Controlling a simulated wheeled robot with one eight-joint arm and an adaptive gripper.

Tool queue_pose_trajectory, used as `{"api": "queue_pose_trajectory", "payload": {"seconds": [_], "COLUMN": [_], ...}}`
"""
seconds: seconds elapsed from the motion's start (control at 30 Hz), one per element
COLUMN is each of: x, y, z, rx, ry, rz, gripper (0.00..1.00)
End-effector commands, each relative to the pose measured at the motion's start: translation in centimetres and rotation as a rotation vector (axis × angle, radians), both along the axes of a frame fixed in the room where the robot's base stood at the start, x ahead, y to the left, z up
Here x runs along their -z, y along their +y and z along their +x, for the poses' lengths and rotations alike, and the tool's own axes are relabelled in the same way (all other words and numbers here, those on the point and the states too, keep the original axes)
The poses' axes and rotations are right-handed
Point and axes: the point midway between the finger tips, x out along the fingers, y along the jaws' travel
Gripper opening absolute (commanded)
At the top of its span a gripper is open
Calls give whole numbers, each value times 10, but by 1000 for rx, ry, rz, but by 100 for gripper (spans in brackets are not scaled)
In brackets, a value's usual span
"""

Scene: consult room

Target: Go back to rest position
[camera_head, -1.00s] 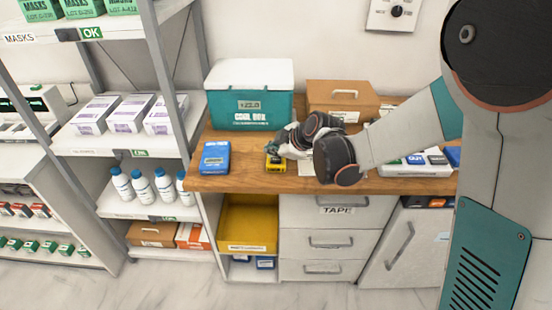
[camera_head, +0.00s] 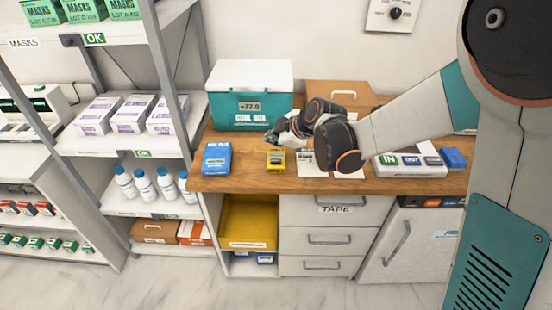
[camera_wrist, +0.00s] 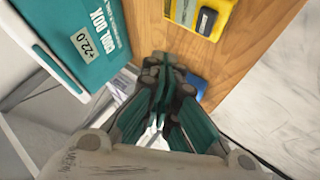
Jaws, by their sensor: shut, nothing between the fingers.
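My gripper (camera_head: 272,137) is above the wooden counter (camera_head: 240,182), in front of the teal cool box (camera_head: 250,108) with a white lid. In the wrist view my gripper (camera_wrist: 165,70) has its teal fingers together with nothing between them. A small yellow device (camera_head: 276,160) lies on the counter just below and in front of my gripper. It also shows at the top of the wrist view (camera_wrist: 205,18). A blue box (camera_head: 217,158) lies to the left on the counter and is partly hidden behind the fingers in the wrist view.
A brown box (camera_head: 345,93) stands behind my arm. A tray with IN and OUT labels (camera_head: 410,162) and a small blue item (camera_head: 454,158) are at the right. A metal shelf (camera_head: 185,75) with boxes and bottles stands close on the left. A yellow bin (camera_head: 248,223) sits under the counter.

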Motion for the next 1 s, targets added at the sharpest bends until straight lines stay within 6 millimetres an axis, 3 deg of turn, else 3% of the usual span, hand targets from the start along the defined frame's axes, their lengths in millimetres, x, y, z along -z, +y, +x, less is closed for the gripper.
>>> {"api": "queue_pose_trajectory", "payload": {"seconds": [0.67,0.83,1.0], "x": [0,-18,-49], "y": [-1,-15,-45], "z": [-1,-15,-49], "rx": [4,73,228], "ry": [2,37,110], "rz": [1,21,66], "gripper": [0,0,0]}}
